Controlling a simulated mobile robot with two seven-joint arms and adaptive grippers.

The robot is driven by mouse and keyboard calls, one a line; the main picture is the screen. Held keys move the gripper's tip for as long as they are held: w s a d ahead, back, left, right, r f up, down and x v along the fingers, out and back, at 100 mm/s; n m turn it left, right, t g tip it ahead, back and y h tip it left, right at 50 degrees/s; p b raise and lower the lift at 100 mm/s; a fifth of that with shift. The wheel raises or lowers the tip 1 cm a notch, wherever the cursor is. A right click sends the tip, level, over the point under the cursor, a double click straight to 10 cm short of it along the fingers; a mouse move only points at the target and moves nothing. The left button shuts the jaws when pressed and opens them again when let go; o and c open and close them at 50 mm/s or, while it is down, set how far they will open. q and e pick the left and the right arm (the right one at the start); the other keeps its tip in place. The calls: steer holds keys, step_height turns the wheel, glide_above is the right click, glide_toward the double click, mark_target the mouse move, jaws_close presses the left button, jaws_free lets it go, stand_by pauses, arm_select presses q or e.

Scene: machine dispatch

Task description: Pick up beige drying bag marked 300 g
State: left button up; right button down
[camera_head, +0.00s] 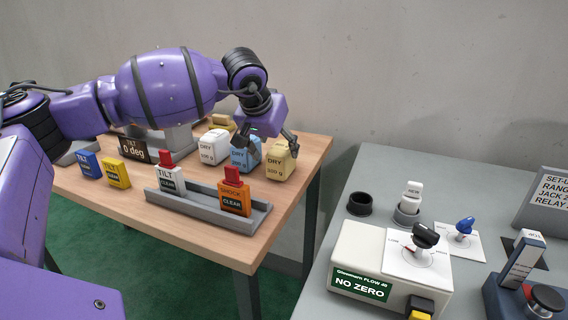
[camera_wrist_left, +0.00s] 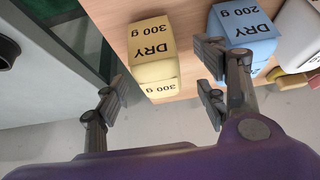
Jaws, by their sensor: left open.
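The beige drying bag (camera_head: 279,163) marked 300 g stands at the right end of the wooden table in the head view. In the left wrist view the beige bag (camera_wrist_left: 152,48) shows between and beyond the fingers, its DRY 300 g labels upside down. My left gripper (camera_head: 268,140) is over the bags, its fingers partly covering the beige and blue ones. In the left wrist view the left gripper (camera_wrist_left: 161,96) is open with nothing between its fingertips. One finger overlaps the blue 200 g bag (camera_wrist_left: 246,32); contact cannot be told. My right gripper is not in view.
A white drying bag (camera_head: 212,148) stands left of the blue one. A grey rail (camera_head: 190,205) with TILT and SHOCK indicators lies nearer on the wooden table (camera_head: 262,240). Blue and yellow boxes stand left. A grey bench (camera_head: 470,180) with devices is right, across a gap.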

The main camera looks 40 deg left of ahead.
arm_select(q)
steer(key=x, duration=0.5)
steer(key=shift+w+d+f, duration=0.15)
steer(key=shift+w, duration=0.1)
steer(key=shift+c, duration=0.2)
steer(key=c, duration=1.4)
